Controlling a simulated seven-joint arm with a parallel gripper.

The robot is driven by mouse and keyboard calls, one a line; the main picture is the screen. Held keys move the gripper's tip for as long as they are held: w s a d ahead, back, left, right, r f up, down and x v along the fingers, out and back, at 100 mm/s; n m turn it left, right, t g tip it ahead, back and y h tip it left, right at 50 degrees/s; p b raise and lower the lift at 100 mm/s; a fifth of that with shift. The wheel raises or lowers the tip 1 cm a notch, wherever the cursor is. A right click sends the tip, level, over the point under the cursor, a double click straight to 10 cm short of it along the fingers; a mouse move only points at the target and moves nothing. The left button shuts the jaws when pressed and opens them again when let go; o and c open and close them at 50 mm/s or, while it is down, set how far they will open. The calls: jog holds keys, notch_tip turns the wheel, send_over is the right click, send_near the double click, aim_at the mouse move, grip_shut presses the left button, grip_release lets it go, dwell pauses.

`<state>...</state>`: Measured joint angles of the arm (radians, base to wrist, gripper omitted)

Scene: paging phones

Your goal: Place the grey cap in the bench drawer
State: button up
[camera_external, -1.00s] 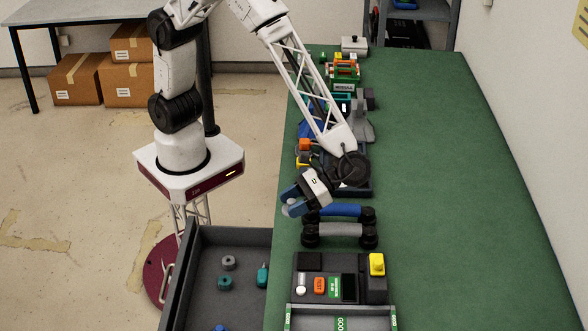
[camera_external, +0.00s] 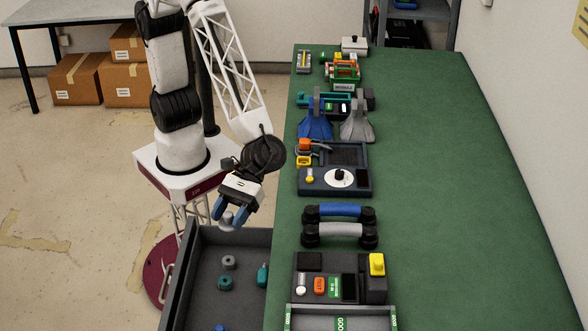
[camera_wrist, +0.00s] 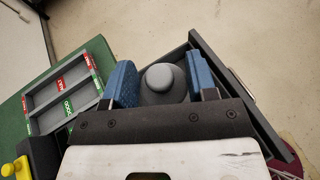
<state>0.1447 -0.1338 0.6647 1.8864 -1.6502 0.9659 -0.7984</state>
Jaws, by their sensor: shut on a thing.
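My gripper (camera_external: 231,214) is shut on the grey cap (camera_external: 227,219), which sits between its blue fingers. In the wrist view the grey cap (camera_wrist: 165,82) shows as a round knob on a wider base, between the two blue fingertips of my gripper (camera_wrist: 162,84). The bench drawer (camera_external: 182,285) is pulled out at the left of the green bench. My gripper and the cap are above the drawer's far end. The drawer also shows in the wrist view (camera_wrist: 232,88), behind the cap, partly hidden by my gripper.
Inside the drawer lie a grey ring-like part (camera_external: 228,262), a teal part (camera_external: 225,283), a teal bottle-like part (camera_external: 263,275) and a blue part at the near edge. Handsets (camera_external: 339,229), a test box (camera_external: 322,278) and a labelled tray (camera_external: 340,322) stand on the bench (camera_external: 450,200).

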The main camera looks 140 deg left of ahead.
jog(key=s+d+r+n+t, duration=0.1)
jog(key=d+r+n+t, duration=0.1)
jog(key=d, duration=0.2)
notch_tip(320, 180, down, 22)
jog(key=shift+s+d+f+y, duration=0.15)
jog(key=shift+s+d+y, duration=0.05)
jog(key=shift+y, duration=0.2)
send_over(225, 312)
jog(key=shift+f, duration=3.1)
jog(key=shift+f, duration=0.1)
jog(key=shift+f, duration=1.75)
jog(key=shift+f, duration=0.6)
